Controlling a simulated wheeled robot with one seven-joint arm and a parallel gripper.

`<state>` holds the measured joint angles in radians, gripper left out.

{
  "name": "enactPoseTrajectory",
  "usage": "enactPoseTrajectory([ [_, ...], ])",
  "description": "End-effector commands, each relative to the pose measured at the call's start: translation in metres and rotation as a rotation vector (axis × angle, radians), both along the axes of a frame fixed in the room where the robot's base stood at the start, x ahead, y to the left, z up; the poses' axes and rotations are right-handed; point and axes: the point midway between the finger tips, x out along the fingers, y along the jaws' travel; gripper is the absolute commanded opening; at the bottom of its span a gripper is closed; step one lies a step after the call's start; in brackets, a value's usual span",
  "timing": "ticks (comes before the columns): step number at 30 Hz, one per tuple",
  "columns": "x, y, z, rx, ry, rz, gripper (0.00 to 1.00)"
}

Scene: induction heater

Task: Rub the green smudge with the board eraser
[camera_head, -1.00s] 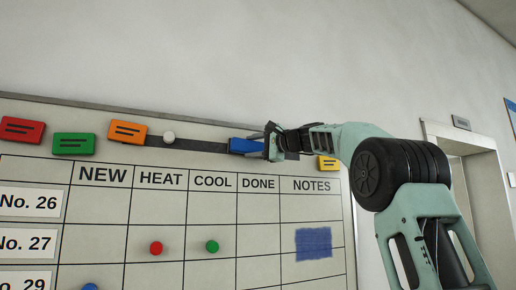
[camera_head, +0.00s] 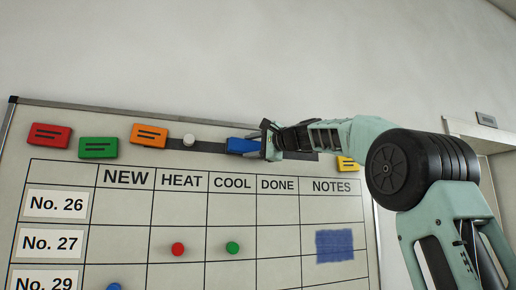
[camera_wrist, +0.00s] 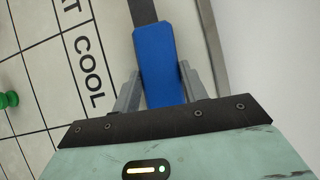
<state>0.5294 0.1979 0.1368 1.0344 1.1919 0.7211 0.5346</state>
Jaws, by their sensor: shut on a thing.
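My gripper (camera_head: 264,142) is shut on a blue block (camera_head: 242,146), which looks like the board eraser, in front of the dark strip at the top of the whiteboard. In the wrist view the grey fingers flank the near end of the same blue block (camera_wrist: 156,60), which points up the picture. I cannot tell whether the block touches the board. The only smudge I see is a blue patch (camera_head: 335,245) in the NOTES column, row No. 27, below and to the right of my gripper. No green smudge shows.
Red (camera_head: 50,134), green (camera_head: 98,148), orange (camera_head: 149,135) and yellow (camera_head: 346,163) blocks sit along the board's top. A white magnet (camera_head: 189,140) is on the dark strip (camera_head: 208,147), left of my gripper. Red (camera_head: 177,249) and green (camera_head: 232,248) round magnets sit in row No. 27.

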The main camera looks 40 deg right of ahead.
Motion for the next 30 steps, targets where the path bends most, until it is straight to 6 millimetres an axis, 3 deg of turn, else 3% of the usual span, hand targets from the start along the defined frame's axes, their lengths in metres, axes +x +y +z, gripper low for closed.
enactPoseTrajectory([
  [11,-0.003,0.003,0.0,-0.001,-0.001,0.0,0.25],
  [30,-0.056,0.018,-0.001,-0.002,-0.001,-0.001,0.25],
])
